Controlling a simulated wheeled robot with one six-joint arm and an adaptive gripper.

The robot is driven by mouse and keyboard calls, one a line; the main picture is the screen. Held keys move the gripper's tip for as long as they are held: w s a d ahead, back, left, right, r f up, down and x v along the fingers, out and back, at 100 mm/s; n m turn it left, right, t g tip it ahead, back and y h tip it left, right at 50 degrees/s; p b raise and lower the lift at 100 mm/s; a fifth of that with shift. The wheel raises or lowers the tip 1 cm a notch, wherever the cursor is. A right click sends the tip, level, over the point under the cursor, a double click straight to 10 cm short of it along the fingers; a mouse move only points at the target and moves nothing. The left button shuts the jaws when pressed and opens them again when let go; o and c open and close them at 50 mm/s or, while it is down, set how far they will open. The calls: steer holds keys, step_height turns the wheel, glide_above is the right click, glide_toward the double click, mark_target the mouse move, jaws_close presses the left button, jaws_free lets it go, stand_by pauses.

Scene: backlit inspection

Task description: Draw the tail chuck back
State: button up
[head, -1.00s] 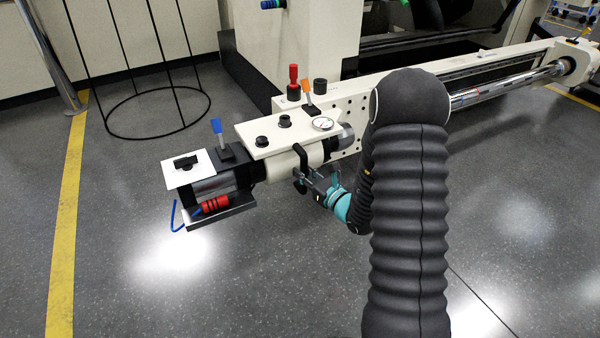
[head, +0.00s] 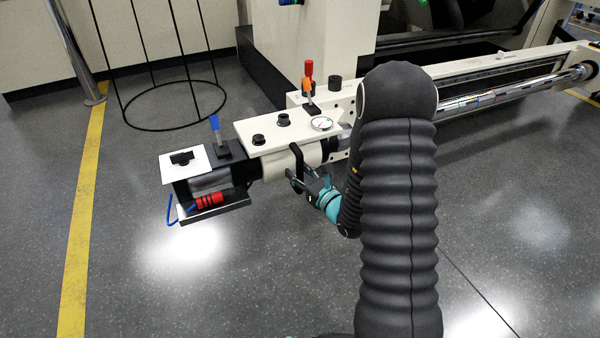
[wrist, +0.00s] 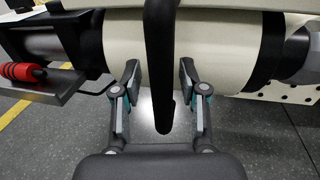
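The tail chuck (head: 275,168) is a cream cylinder under a cream plate with a dial gauge (head: 321,123), at the left end of the machine's long bed. In the wrist view the cream cylinder (wrist: 228,50) spans the top. A black bar handle (head: 298,160) curves down in front of it; it also shows in the wrist view (wrist: 162,55). My gripper (wrist: 160,82) is open, with one finger on each side of the handle. In the head view my gripper (head: 305,185) is partly hidden by my wrist.
A black tray (head: 215,206) with a red-sleeved tool (head: 210,201) sticks out at the chuck's left end. A blue lever (head: 215,128) and an orange lever (head: 307,90) stand on top. A wire hoop stand (head: 175,105) is behind left. The floor in front is clear.

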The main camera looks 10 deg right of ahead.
steer(key=v, duration=0.7)
steer(key=shift+s, duration=0.25)
steer(key=shift+d, duration=0.15)
stand_by(0.3)
